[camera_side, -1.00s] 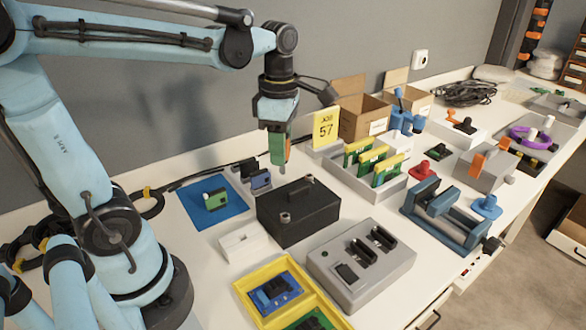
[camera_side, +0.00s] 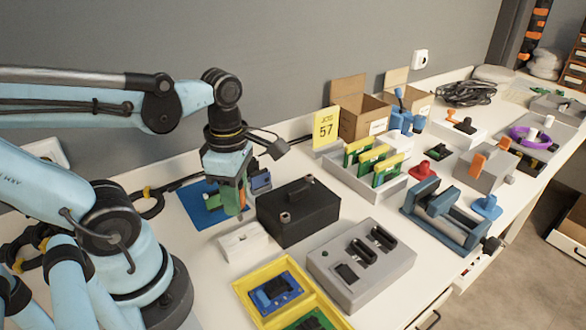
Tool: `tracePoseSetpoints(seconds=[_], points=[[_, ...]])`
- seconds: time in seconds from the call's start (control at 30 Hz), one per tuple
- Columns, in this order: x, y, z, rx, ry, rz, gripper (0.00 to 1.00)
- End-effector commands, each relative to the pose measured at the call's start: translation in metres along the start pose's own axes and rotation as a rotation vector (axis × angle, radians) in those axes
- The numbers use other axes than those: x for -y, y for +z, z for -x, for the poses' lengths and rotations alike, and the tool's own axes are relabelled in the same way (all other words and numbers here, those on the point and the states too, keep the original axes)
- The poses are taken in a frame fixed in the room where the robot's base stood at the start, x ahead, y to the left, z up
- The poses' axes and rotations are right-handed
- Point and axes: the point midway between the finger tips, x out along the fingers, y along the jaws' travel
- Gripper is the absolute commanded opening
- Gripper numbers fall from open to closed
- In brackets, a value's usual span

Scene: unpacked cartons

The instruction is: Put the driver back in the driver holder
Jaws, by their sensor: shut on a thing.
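My gripper (camera_side: 236,208) points down over the right part of the blue mat (camera_side: 196,208). It is shut on a slim upright thing that I take to be the driver; the jaws hide most of it. Green and orange-brown show at the jaws, but I cannot tell how much is the driver. A small white block (camera_side: 238,246) with a dark mark on top stands in front of the gripper and may be the driver holder. The gripper appears above and behind this block, apart from it.
A black box (camera_side: 300,222) with metal knobs stands right of the gripper. A dark blue module (camera_side: 260,181) is behind it. A yellow tray (camera_side: 243,286) and a grey slotted unit (camera_side: 372,284) lie in front. A yellow sign (camera_side: 325,127) stands at the back.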

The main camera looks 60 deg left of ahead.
Motion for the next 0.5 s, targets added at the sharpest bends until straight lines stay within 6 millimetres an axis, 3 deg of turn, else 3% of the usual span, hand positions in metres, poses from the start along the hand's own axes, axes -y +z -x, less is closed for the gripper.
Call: tracePoseSetpoints(seconds=[0.33,0.5], points=[[0.0,0.0,-0.032,0.0,0.0,0.0,0.0],[0.0,0.0,-0.031,0.0,0.0,0.0,0.0]])
